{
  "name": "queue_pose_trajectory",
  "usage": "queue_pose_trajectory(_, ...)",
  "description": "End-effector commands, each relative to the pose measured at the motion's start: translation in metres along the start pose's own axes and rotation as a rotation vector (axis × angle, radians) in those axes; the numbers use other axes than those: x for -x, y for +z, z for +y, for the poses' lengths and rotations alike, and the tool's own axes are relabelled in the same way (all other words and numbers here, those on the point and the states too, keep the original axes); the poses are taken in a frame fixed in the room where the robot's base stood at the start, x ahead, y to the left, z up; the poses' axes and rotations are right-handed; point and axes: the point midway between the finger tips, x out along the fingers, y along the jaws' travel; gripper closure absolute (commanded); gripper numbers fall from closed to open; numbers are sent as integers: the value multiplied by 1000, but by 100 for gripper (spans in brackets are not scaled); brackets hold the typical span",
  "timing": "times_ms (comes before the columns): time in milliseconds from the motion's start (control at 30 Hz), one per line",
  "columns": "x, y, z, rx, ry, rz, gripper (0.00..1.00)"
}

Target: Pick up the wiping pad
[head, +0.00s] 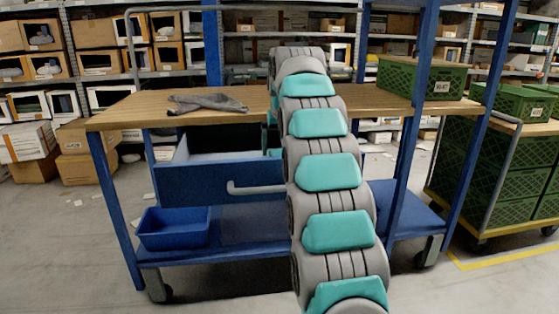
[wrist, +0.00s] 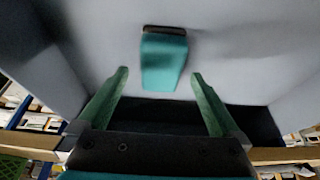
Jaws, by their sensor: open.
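The wiping pad (wrist: 163,62) is a teal block with a dark strip along its upper edge. It lies on the pale floor of the open drawer (head: 222,186). My gripper (wrist: 158,76) is open, with its two green fingers apart and nothing between them that I can see held. In the wrist view the pad appears between and just past the fingertips; I cannot tell the remaining gap. In the head view my arm reaches over the bench to the drawer and hides most of the gripper, and I cannot make out the pad there.
The wooden bench top (head: 140,108) carries a crumpled grey cloth (head: 208,103) and a green crate (head: 422,78). A blue bin (head: 174,228) stands on the lower shelf. The drawer's walls surround the pad. A trolley of green crates (head: 500,165) stands at right.

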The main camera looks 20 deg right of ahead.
Motion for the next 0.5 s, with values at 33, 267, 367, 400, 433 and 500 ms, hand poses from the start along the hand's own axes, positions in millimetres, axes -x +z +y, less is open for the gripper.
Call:
queue_pose_trajectory(33,-7,0,-1,0,1,-2,0)
queue_pose_trajectory(267,-32,0,-2,0,0,1,0)
queue_pose_trajectory(367,-32,-1,-2,0,0,3,0)
queue_pose_trajectory(400,-32,-1,-2,0,0,2,0)
queue_pose_trajectory(433,-32,-1,-2,0,0,2,0)
queue_pose_trajectory(500,-32,-1,-1,0,0,2,0)
